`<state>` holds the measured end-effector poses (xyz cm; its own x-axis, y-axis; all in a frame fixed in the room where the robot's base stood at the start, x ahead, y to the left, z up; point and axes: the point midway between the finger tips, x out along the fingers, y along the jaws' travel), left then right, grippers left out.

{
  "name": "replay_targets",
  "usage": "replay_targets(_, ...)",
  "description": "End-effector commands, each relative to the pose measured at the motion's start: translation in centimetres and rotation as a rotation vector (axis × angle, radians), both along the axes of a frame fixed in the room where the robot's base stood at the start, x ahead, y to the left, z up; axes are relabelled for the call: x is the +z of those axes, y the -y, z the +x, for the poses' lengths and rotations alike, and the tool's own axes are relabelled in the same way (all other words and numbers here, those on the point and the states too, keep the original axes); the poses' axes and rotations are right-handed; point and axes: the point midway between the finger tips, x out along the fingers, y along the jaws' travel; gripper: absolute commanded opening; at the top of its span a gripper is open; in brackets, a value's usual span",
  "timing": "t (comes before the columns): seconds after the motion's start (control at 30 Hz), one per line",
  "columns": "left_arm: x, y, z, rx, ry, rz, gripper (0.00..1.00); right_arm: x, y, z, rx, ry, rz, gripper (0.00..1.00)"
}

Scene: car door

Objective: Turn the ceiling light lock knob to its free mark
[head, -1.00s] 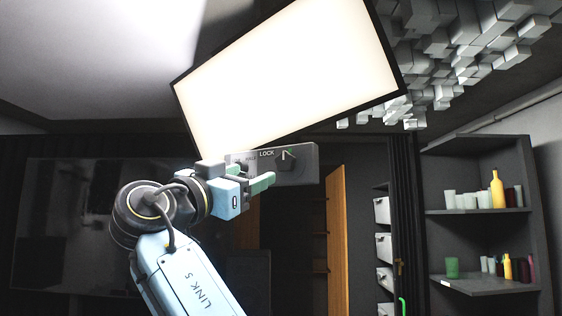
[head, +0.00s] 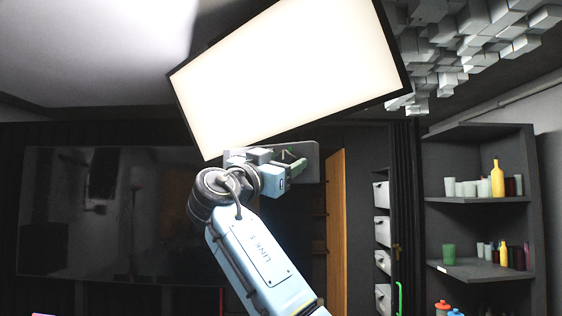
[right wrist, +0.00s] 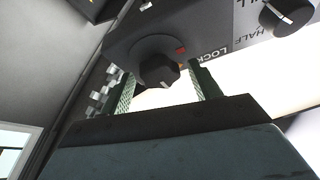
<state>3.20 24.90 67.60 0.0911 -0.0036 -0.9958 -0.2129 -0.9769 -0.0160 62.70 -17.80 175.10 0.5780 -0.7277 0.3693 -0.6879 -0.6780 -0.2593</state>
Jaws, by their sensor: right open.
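The ceiling light (head: 290,80) is a large, bright, tilted rectangle with a dark frame. A grey control panel (head: 313,160) sits at its lower edge, mostly behind my right gripper (head: 297,165). In the right wrist view the dark lock knob (right wrist: 157,70) stands by the LOCK label, with a red mark beside it. Its white pointer line is on the side toward my gripper. My open right gripper (right wrist: 163,82) has one green finger on each side of the knob; contact cannot be told. The head view hides the knob behind the gripper. My left gripper is out of view.
A second knob (right wrist: 287,16) sits by the HALF label on the same panel. Grey blocks (head: 465,50) hang from the ceiling at the right. A shelf (head: 480,200) with cups and bottles stands at the right, clear of my arm.

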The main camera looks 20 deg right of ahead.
Motion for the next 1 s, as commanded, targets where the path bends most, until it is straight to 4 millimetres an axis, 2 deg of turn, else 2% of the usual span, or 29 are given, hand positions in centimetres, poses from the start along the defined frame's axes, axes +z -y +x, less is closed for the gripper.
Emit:
replay_targets(0.03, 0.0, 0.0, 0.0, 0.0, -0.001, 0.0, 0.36, 0.0, 0.0, 0.0, 0.0, 0.0, 0.0, 0.58)
replay_targets(0.3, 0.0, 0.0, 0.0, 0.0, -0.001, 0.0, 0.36, 0.0, 0.0, 0.0, 0.0, 0.0, 0.0, 0.23)
replay_targets(0.37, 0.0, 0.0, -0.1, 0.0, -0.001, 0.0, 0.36, 0.0, 0.0, 0.0, 0.0, -0.001, -0.001, 0.18)
replay_targets(0.67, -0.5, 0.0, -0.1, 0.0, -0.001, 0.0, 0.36, -0.1, 0.0, 0.0, 0.0, -0.031, -0.03, 0.18)
replay_targets(1.0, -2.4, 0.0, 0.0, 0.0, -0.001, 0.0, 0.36, -0.3, 0.1, -0.1, 0.001, -0.19, -0.189, 0.18)
